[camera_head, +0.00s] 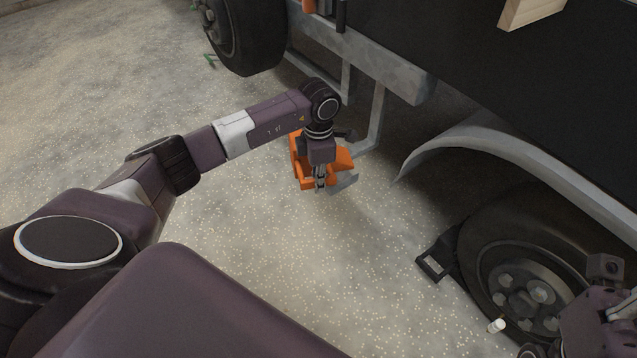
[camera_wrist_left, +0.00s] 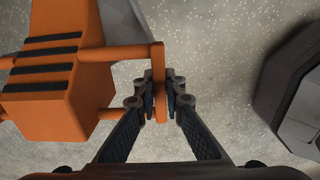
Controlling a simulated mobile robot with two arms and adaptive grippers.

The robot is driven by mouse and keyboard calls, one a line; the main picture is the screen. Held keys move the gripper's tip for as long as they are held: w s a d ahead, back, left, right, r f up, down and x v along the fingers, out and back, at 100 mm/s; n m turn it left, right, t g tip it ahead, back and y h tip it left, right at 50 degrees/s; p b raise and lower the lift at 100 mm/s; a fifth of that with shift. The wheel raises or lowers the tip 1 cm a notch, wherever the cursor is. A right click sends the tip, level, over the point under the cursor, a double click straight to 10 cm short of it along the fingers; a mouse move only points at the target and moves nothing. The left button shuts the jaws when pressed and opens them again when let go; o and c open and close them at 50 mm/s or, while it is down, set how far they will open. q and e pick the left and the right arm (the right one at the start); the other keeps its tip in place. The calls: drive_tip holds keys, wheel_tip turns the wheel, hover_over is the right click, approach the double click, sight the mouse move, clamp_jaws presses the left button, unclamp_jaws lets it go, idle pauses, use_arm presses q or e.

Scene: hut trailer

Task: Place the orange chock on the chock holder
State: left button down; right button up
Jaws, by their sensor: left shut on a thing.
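The orange chock (camera_head: 305,175) hangs under the trailer's side in the head view, partly hidden by my left wrist. In the left wrist view the chock (camera_wrist_left: 62,80) shows black ribs and an orange handle bar. My left gripper (camera_head: 320,187) is shut on that handle bar, and its fingers (camera_wrist_left: 160,98) pinch it from both sides.
A wheel (camera_head: 535,270) under a grey fender (camera_head: 490,135) stands at right, with a black chock-like piece (camera_head: 437,258) against it. Another wheel (camera_head: 250,35) is at the top. Grey frame bars (camera_head: 378,75) hang near my left wrist. The speckled floor (camera_head: 330,270) is clear between.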

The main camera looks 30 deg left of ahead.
use_arm(q)
drive_tip(key=c, duration=2)
unclamp_jaws()
drive_tip(key=shift+r, duration=0.1)
